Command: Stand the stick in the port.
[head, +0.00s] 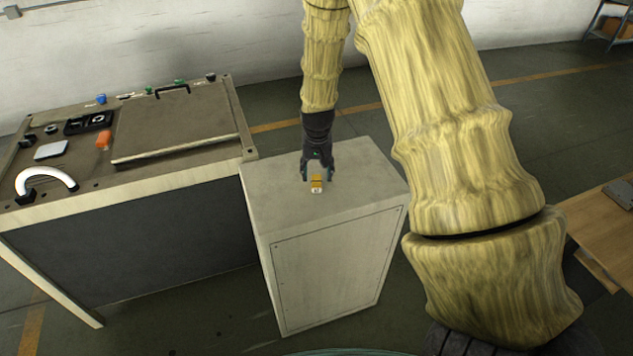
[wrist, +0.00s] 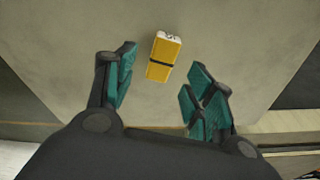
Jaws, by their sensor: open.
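The stick (head: 316,185) is a small yellow block with a white end. It lies on top of the grey cabinet (head: 360,165). In the wrist view the stick (wrist: 164,58) shows a black band around its middle and dark marks on the white end. My gripper (head: 317,168) points down over the cabinet, close to the stick. In the wrist view my gripper (wrist: 162,88) is open, with the stick between and a little beyond the fingertips, not gripped.
The bench (head: 180,165) adjoins the cabinet at left. A wooden table (head: 610,235) stands at right. The cabinet top is otherwise clear.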

